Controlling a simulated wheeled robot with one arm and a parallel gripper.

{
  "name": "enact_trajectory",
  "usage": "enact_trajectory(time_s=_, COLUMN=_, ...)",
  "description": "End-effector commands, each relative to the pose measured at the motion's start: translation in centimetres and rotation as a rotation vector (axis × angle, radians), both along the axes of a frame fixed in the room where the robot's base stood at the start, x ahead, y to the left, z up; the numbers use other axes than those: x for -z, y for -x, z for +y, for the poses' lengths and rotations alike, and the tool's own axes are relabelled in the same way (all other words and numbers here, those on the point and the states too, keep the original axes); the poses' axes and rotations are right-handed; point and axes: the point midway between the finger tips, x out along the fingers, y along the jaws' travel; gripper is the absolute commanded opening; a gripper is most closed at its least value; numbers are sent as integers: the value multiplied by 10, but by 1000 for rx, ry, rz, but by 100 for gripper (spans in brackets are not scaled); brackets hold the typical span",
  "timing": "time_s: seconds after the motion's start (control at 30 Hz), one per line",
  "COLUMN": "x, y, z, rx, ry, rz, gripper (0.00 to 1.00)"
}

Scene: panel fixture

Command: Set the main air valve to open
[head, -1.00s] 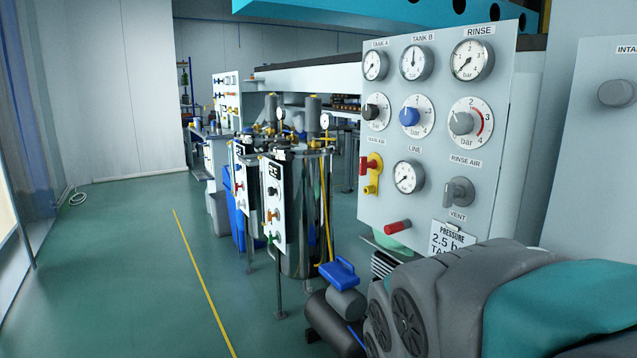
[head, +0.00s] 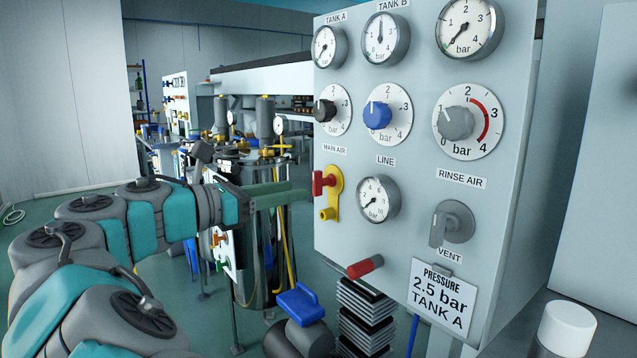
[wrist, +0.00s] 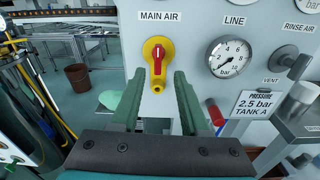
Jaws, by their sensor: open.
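The main air valve (head: 334,186) is a yellow body with a red handle (head: 323,182) on the left side of the pale panel, under the MAIN AIR label. In the wrist view the valve (wrist: 149,47) is seen nearly face-on, with its red handle (wrist: 158,62) upright and a yellow stub below it. My gripper (head: 301,190) is just in front of the valve, open and empty. In the wrist view its two green fingers (wrist: 159,80) stand apart, left and right of the handle's line. No contact with the handle is clear.
The LINE gauge (head: 379,198) is right of the valve. A red-ended knob (head: 365,266) and a pressure card (head: 442,300) reading 2.5 bar TANK A are lower down. The grey vent handle (head: 453,222) is at right. Steel tanks (head: 267,265) stand behind my arm.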

Motion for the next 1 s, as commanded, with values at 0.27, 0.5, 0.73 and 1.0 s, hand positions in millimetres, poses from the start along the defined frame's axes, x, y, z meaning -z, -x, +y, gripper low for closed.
enact_trajectory(time_s=0.27, x=-5, y=-4, z=-1, rx=9, ry=69, rz=32, gripper=45)
enact_trajectory(time_s=0.5, x=-5, y=-21, z=-28, rx=10, ry=66, rz=32, gripper=45)
enact_trajectory(time_s=0.73, x=-4, y=-39, z=-54, rx=9, ry=65, rz=32, gripper=45)
enact_trajectory(time_s=1.0, x=-5, y=-42, z=-58, rx=6, ry=65, rz=31, gripper=45)
